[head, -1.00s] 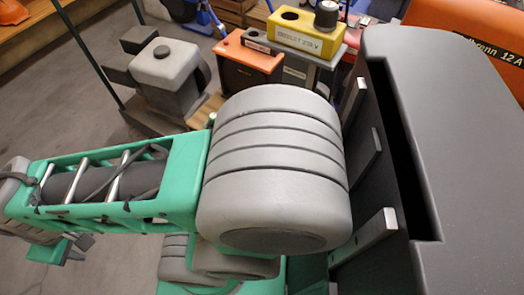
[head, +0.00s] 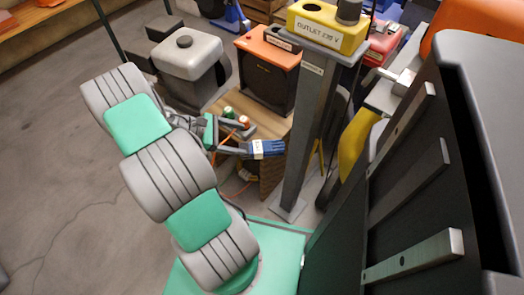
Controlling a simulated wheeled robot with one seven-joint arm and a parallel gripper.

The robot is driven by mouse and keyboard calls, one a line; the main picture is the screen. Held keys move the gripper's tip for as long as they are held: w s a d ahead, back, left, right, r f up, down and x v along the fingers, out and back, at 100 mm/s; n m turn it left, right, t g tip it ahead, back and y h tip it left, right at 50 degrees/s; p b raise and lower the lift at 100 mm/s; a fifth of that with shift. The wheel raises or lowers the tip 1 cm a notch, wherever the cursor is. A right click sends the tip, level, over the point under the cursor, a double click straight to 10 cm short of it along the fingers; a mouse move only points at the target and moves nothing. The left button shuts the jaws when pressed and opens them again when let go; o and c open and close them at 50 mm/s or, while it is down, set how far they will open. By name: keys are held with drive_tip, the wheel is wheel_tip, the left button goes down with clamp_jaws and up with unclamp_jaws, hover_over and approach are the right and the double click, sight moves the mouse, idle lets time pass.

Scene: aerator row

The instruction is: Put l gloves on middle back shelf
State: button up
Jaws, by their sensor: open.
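A blue bundle with a white label (head: 267,149) shows just right of my gripper, near a wooden stand; it may be the gloves, but I cannot read the label. My gripper (head: 243,141) is small in the head view, at the end of my bent arm. It is open, with its dark fingers close to the blue bundle. I cannot tell whether they touch it or whether the bundle lies between them. The middle back shelf cannot be made out.
A wooden stand (head: 275,127) has small orange-red and green items on top. A grey post (head: 306,140) carries a yellow outlet box (head: 325,30). An orange-topped black box (head: 267,72) and grey canister (head: 187,58) stand behind. A dark panel (head: 420,190) fills the right. Left floor is clear.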

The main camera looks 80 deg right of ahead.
sight(259, 146)
drive_tip(key=s+f, duration=0.1)
drive_tip(key=s+f+n+g+b, duration=0.1)
drive_tip(key=shift+s+a+y, duration=0.1)
drive_tip(key=shift+s+y, duration=0.2)
drive_tip(key=shift+s, duration=0.05)
drive_tip(key=b+x, duration=0.3)
drive_tip(key=x, duration=0.4)
drive_tip(key=shift+s+f, duration=0.1)
drive_tip(key=shift+f, duration=0.2)
drive_tip(key=shift+r, duration=0.1)
drive_tip(key=c, duration=1.7)
